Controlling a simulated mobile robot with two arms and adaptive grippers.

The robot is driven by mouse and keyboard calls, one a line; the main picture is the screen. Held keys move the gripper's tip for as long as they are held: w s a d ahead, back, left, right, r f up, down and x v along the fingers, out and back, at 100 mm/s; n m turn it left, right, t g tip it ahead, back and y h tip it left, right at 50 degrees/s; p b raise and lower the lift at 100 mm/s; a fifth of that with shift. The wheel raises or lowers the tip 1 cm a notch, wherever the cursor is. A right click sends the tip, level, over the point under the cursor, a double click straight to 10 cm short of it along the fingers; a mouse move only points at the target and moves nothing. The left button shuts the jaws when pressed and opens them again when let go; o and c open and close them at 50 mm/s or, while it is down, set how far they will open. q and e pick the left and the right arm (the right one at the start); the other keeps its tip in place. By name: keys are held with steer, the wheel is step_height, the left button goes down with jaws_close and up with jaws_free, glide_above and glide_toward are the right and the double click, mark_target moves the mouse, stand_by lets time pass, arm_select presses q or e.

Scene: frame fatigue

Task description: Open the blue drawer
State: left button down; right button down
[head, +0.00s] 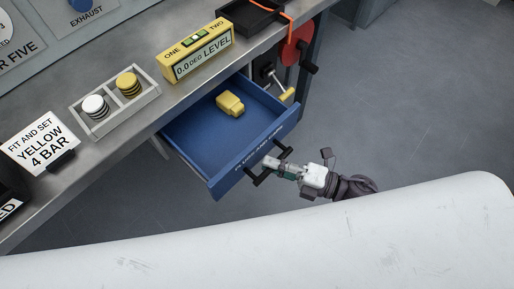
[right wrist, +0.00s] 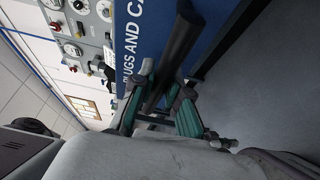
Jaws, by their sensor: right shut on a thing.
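The blue drawer (head: 183,150) is pulled out from under the workbench in the head view, its inside visible. A yellow block-like piece (head: 230,104) lies in it. My right gripper (head: 277,165) is at the drawer's front, shut on its dark bar handle (head: 257,181). In the right wrist view, the fingers (right wrist: 160,105) are around the dark handle (right wrist: 178,48), beside the blue drawer front (right wrist: 135,40) with white lettering, partly hidden. My left gripper is not in view.
The workbench (head: 190,92) carries a tray (head: 104,118) with white and yellow caps, a yellow level (head: 197,50), a sign (head: 40,141) and a black tray (head: 250,17). A red disc (head: 297,43) is right of the drawer. Grey floor (head: 420,100) at right is clear.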

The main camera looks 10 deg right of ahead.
steer(key=s+d, duration=0.2)
steer(key=s, duration=0.1)
steer(key=shift+s+d, duration=0.1)
steer(key=shift+d, duration=0.1)
steer(key=c, duration=1.1)
jaws_free()
steer(key=shift+c, duration=0.2)
steer(key=v, duration=1.2)
